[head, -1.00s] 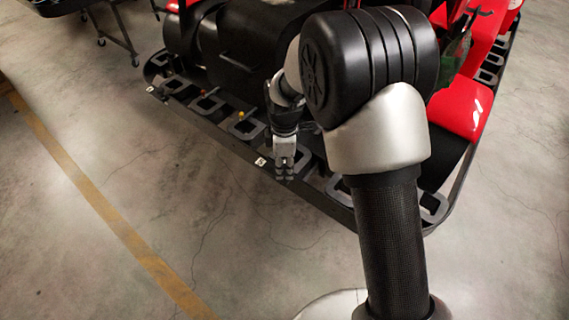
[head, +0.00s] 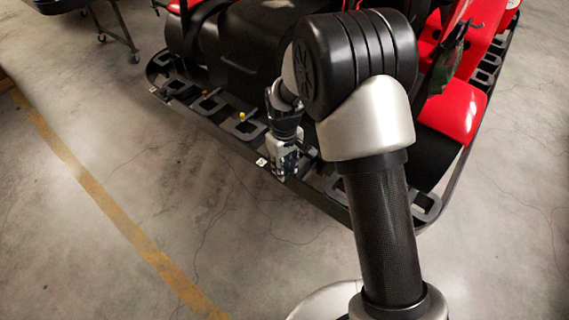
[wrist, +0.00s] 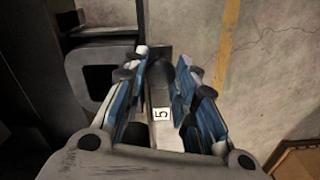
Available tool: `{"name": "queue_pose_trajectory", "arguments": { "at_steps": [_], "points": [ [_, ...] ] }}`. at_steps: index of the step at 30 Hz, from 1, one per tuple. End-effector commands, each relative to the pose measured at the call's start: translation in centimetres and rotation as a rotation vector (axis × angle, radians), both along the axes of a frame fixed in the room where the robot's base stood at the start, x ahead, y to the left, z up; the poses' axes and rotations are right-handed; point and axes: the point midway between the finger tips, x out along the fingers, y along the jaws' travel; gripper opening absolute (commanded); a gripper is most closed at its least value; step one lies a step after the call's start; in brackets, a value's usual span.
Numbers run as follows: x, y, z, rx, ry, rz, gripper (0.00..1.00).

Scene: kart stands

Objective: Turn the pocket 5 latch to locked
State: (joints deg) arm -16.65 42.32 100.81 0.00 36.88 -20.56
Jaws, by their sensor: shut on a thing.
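My gripper (head: 284,165) is at the kart's black frame rail, over the row of pockets, in the head view. In the wrist view its two blue-padded fingers (wrist: 162,64) are closed around a dark piece (wrist: 160,76) between the tips. This piece is mostly hidden by the fingers; I take it to be the pocket 5 latch, but its angle cannot be read. A white label marked 5 (wrist: 161,114) shows between the fingers. A white tag (head: 262,162) is on the rail just left of my gripper in the head view.
Neighbouring pockets along the rail carry a yellow knob (head: 242,116) and an orange-red knob (head: 204,93). One pocket frame (wrist: 88,78) is close left of the fingers in the wrist view. Open concrete floor with a yellow line (head: 100,195) lies at left.

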Motion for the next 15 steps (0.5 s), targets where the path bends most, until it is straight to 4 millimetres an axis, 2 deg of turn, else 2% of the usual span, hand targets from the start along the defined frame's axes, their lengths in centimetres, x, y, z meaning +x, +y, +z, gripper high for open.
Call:
{"name": "queue_pose_trajectory", "arguments": {
  "at_steps": [15],
  "points": [
    [0.05, 0.01, 0.07, 0.001, -0.001, -0.411, 0.03]
  ]
}}
